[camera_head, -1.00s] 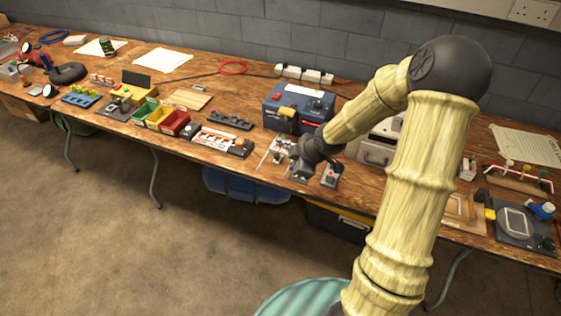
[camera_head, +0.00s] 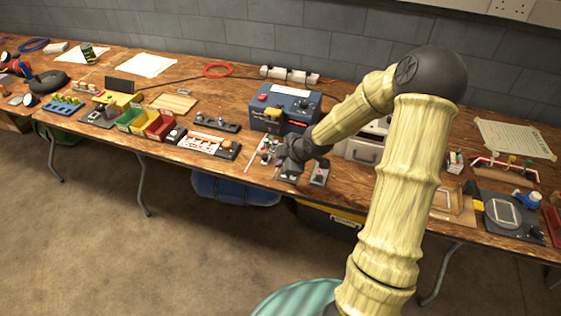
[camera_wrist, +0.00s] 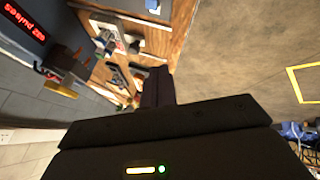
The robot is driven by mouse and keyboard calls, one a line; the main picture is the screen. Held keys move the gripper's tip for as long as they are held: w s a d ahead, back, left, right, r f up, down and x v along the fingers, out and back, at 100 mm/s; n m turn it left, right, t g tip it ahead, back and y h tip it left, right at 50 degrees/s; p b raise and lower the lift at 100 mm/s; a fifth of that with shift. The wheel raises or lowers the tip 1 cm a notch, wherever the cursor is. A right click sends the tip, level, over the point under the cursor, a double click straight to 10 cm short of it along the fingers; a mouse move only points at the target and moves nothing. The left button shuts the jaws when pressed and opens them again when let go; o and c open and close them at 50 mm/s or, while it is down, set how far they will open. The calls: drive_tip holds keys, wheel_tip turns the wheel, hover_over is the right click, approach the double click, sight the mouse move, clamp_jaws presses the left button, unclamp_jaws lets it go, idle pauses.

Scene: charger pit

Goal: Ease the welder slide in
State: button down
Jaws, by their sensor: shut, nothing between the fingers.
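The welder appears to be the blue box (camera_head: 286,106) with a red lit display and a yellow block (camera_head: 272,114) on its front, at the back middle of the bench in the head view. In the wrist view, its red display (camera_wrist: 24,18) shows at the upper left, with a yellow-edged part (camera_wrist: 62,90) below it. I cannot tell which part is the slide. My gripper (camera_head: 288,172) is over the bench's front edge, in front of the welder and apart from it. It also shows in the wrist view (camera_wrist: 158,84), shut and empty.
A small grey block with a red-topped part (camera_head: 320,172) stands just right of my gripper. A grey drawer unit (camera_head: 362,148) is behind my arm. Coloured bins (camera_head: 158,126) and a white-and-orange board (camera_head: 200,143) are to the left. A power strip (camera_head: 290,75) lies behind the welder.

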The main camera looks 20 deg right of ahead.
drive_tip(key=b, duration=0.2)
approach(262, 163)
drive_tip(key=shift+s+a+f, duration=0.3)
drive_tip(key=shift+f, duration=0.35)
drive_tip(key=shift+s+a+f, duration=0.3)
drive_tip(key=shift+s+f, duration=0.05)
drive_tip(key=shift+f, duration=0.3)
drive_tip(key=shift+s+a+f, duration=0.3)
drive_tip(key=shift+f, duration=0.35)
drive_tip(key=shift+w+d+p, duration=0.2)
drive_tip(key=shift+w+p, duration=0.1)
drive_tip(key=shift+w, duration=0.7)
drive_tip(key=shift+w+d+p, duration=0.15)
drive_tip(key=shift+w+p, duration=0.15)
drive_tip(key=shift+w, duration=0.7)
drive_tip(key=shift+w, duration=0.1)
